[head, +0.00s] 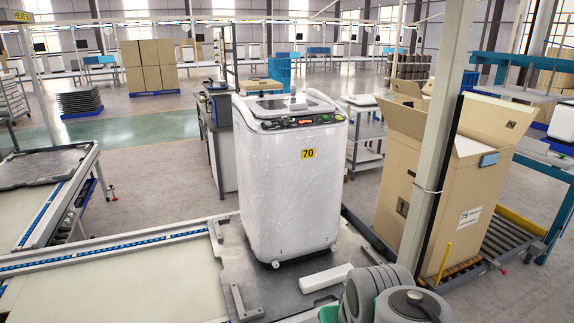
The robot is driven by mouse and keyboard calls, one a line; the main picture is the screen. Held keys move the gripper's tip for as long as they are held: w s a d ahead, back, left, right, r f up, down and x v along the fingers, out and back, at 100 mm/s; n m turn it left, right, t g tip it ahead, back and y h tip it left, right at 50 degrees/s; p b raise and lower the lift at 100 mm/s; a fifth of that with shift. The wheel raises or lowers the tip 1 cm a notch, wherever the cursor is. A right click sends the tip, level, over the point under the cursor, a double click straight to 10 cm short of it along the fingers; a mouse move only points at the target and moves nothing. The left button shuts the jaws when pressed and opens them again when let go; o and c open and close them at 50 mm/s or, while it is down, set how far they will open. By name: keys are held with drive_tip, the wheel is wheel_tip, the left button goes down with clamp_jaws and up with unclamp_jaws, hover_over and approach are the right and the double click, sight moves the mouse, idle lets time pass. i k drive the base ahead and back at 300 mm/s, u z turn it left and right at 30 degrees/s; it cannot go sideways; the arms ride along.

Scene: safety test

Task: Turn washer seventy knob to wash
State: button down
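Washer seventy (285,185) is a white top-loading machine that stands upright in the middle of the head view, with a yellow label (308,153) reading 70 on its front. My arm's grey links show at the bottom right, in front of and below the washer. My gripper is not in view.
The washer stands on a dark metal platform (235,262) on a conveyor line. A large open cardboard box (400,180) and a pale post (436,130) stand to the right. A grey workbench (222,150) is behind left. A long pale conveyor (110,285) extends left.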

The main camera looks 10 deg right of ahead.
sight(285, 120)
drive_tip(key=z, duration=2.05)
drive_tip(key=i, duration=1.65)
drive_tip(key=u, duration=3.7)
drive_tip(key=i, duration=0.5)
drive_tip(key=u, duration=0.1)
